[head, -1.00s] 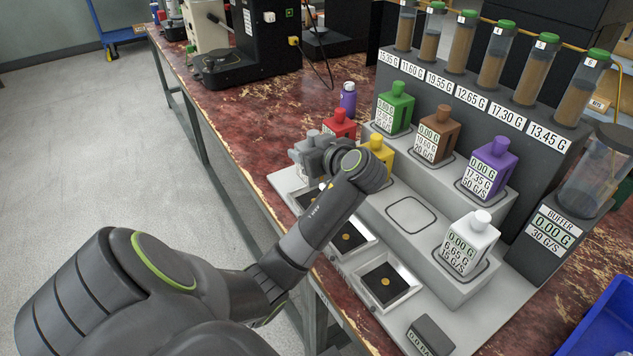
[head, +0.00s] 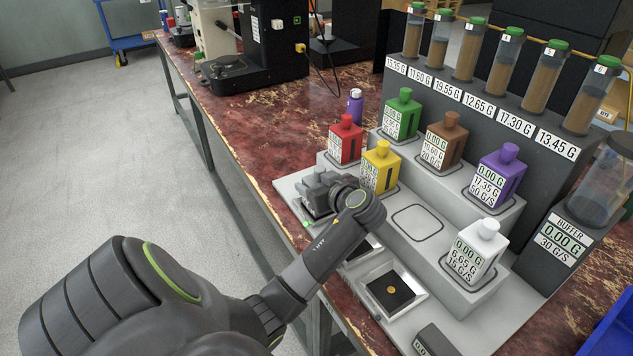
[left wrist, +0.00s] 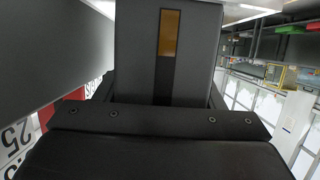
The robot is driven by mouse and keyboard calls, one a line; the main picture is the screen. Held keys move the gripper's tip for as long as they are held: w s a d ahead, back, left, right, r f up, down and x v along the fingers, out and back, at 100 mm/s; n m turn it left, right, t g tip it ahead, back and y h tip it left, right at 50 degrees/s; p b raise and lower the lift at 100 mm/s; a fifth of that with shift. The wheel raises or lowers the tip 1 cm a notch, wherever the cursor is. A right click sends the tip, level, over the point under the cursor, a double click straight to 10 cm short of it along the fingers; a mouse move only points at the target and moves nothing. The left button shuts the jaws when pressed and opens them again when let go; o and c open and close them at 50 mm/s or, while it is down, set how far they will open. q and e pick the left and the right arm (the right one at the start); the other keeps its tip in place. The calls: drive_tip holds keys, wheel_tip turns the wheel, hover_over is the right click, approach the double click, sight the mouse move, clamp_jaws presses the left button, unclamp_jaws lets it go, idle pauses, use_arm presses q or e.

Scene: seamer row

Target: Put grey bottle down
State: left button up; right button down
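The grey bottle (head: 319,177) is at my left gripper (head: 324,192) in the head view, low over the left end of the row of scales. In the left wrist view the bottle's dark body (left wrist: 205,60), with an amber strip in its slot, fills the middle, close against the gripper. The gripper looks shut on it. The gripper and wrist hide much of the bottle, and whether its base touches anything is not visible. An empty outlined bottle place (head: 416,222) lies on the step between the yellow and white bottles. My right gripper is not in view.
Red (head: 346,142) and yellow (head: 381,168) bottles stand just behind the gripper. Green (head: 403,116), brown (head: 445,140), purple (head: 500,177) and white (head: 474,253) bottles stand around the empty place. A scale pan (head: 391,291) holds a small coin-like disc.

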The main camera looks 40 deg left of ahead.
use_arm(q)
drive_tip(key=o, duration=0.3)
drive_tip(key=shift+r, duration=0.1)
drive_tip(key=v, duration=1.1)
drive_tip(key=shift+s+d+r, duration=0.2)
drive_tip(key=shift+d, duration=0.3)
